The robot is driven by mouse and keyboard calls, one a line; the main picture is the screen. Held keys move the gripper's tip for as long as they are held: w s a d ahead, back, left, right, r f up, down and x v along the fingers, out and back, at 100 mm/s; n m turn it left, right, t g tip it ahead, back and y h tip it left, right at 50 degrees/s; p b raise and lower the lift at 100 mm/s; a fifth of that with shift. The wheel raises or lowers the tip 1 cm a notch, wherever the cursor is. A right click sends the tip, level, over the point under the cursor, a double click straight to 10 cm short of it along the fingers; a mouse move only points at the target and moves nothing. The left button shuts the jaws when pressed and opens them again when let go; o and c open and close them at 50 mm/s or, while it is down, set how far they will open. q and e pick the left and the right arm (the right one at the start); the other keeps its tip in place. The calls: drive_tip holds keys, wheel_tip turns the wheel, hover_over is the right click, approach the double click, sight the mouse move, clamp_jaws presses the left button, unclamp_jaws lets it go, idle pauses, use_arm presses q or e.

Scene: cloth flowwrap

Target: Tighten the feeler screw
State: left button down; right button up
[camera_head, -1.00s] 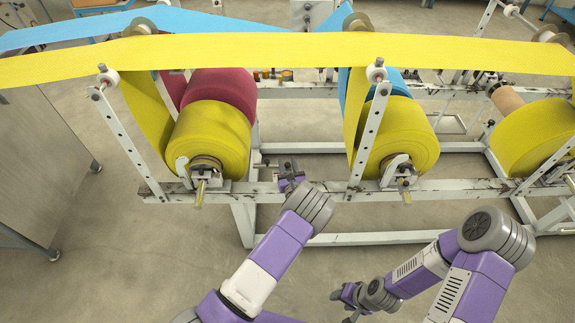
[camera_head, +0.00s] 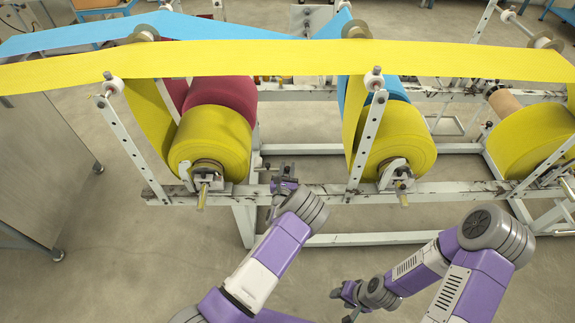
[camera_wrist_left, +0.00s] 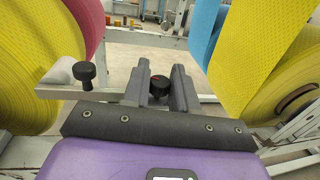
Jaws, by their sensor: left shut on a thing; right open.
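In the left wrist view, a black knob with a red mark (camera_wrist_left: 159,86), the head of a screw, sits between the fingers of my left gripper (camera_wrist_left: 161,92). The gripper is shut on it. In the head view my left gripper (camera_head: 283,184) is at the front rail of the white frame, between two yellow rolls, and the knob is too small to make out there. A second black knob (camera_wrist_left: 84,73) stands on a white bracket left of the fingers. My right gripper (camera_head: 343,303) is open and empty, low in front of the frame.
A yellow roll (camera_head: 211,142) and another yellow roll (camera_head: 400,139) flank my left gripper. The white front rail (camera_head: 330,192) and slanted perforated posts (camera_head: 367,140) are close by. A yellow web (camera_head: 290,58) spans above. The floor in front is clear.

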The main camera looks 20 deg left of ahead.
use_arm(q)
drive_tip(key=m+h+p, duration=0.2)
drive_tip(key=h, duration=0.1)
drive_tip(key=m+h+p, duration=0.2)
drive_tip(key=h, duration=0.1)
drive_tip(key=shift+s+p, duration=0.1)
drive_tip(key=shift+p, duration=0.3)
drive_tip(key=shift+f+m+g+h, duration=0.1)
drive_tip(key=shift+m+g+h, duration=0.2)
drive_tip(key=shift+h, duration=0.3)
use_arm(e)
wheel_tip(320, 180, up, 6)
use_arm(q)
drive_tip(key=shift+f+m+g+h+b, duration=0.15)
drive_tip(key=shift+m+g+h+b, duration=0.15)
drive_tip(key=shift+m+h+b, duration=0.35)
drive_tip(key=m+g+h+b, duration=0.1)
drive_tip(key=h+b, duration=0.1)
drive_tip(key=b, duration=0.1)
drive_tip(key=shift+f+m+h, duration=0.1)
drive_tip(key=shift+m+h, duration=0.25)
drive_tip(key=shift+r+m+g+h+b, duration=0.35)
drive_tip(key=shift+h+b, duration=0.35)
drive_tip(key=shift+b, duration=0.5)
use_arm(e)
wheel_tip(320, 180, down, 7)
use_arm(q)
drive_tip(key=c, duration=1)
unclamp_jaws()
drive_tip(key=shift+c, duration=0.2)
